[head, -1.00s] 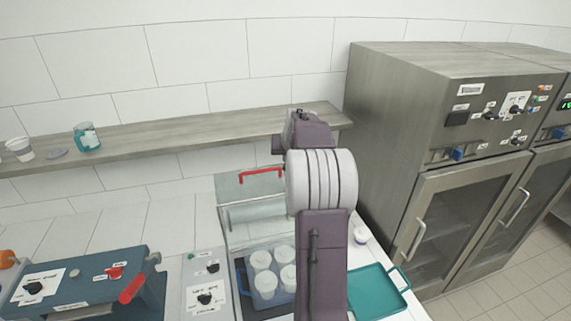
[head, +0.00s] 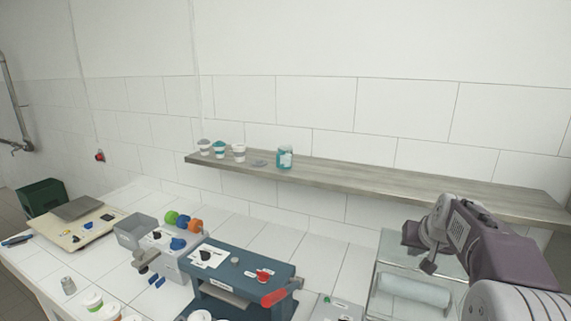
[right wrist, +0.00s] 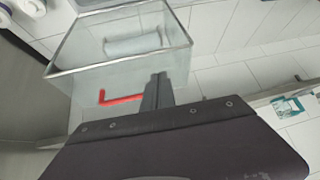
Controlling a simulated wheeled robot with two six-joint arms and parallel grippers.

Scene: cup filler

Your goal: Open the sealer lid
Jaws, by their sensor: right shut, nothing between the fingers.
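The clear sealer lid (head: 388,251) is at the lower right of the head view, tilted up, with a pale roll (head: 414,291) showing at it. In the right wrist view the lid (right wrist: 70,72) is a clear open box shape with a red handle (right wrist: 121,98) along its near edge. My right gripper (head: 428,264) is in front of the lid in the head view and hides part of it. In the right wrist view its shut, empty fingers (right wrist: 157,88) are beside the handle's right end; I cannot tell whether they touch. My left gripper is not in view.
A blue machine with a red lever (head: 275,298) stands left of the sealer. A wall shelf (head: 400,186) with cups and a teal jar (head: 285,159) runs behind. A grey machine with coloured knobs (head: 180,243) and a flat scale (head: 80,222) stand farther left.

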